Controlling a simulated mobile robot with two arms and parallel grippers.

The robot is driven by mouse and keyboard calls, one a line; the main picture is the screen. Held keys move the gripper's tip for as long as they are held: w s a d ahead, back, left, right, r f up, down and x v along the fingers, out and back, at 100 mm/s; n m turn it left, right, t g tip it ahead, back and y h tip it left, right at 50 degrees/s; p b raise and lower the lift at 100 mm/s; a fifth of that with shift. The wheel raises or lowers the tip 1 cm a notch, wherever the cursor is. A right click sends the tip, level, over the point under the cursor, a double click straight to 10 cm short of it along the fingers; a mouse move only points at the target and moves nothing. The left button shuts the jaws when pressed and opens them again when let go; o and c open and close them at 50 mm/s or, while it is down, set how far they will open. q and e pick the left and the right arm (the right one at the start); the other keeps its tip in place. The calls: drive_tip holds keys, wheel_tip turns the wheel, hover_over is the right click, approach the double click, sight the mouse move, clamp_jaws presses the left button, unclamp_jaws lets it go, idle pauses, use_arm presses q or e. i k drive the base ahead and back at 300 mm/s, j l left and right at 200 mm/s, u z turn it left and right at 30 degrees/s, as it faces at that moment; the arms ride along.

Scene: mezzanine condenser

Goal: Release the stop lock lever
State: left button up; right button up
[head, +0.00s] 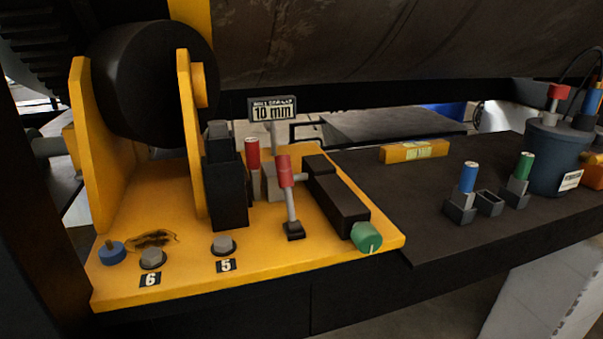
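A lever with a red grip (285,171) and a grey shaft stands on a small black base on the yellow plate (190,285). It is near upright, its top leaning slightly left. A second red-topped handle (252,153) stands just behind it to the left, partly hidden. No label marks either one as the stop lock lever, so I cannot tell which it is. Beside them lies a black block (338,203) with a green knob (366,237) at its near end. Neither of my grippers is in view.
A black upright block (226,190) stands left of the levers, beside yellow brackets holding a black roller (150,80). A "10 mm" sign (272,109) stands behind. The dark table (440,250) at right holds a yellow level (414,151), blue and green cylinders and a blue-grey bucket (553,160).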

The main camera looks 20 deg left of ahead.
sight(284, 168)
drive_tip(key=l+u, duration=0.35)
drive_tip(key=i+l+u, duration=0.1)
drive_tip(key=l+u, duration=0.4)
drive_tip(key=u, duration=0.15)
drive_tip(key=l, duration=0.55)
drive_tip(key=k+l+u, duration=0.1)
drive_tip(key=l, duration=0.4)
drive_tip(key=l+u, duration=0.1)
drive_tip(key=l, duration=0.4)
drive_tip(key=k+l, duration=0.15)
drive_tip(key=l, duration=0.4)
drive_tip(key=k+l+u, duration=0.1)
drive_tip(key=l, duration=0.4)
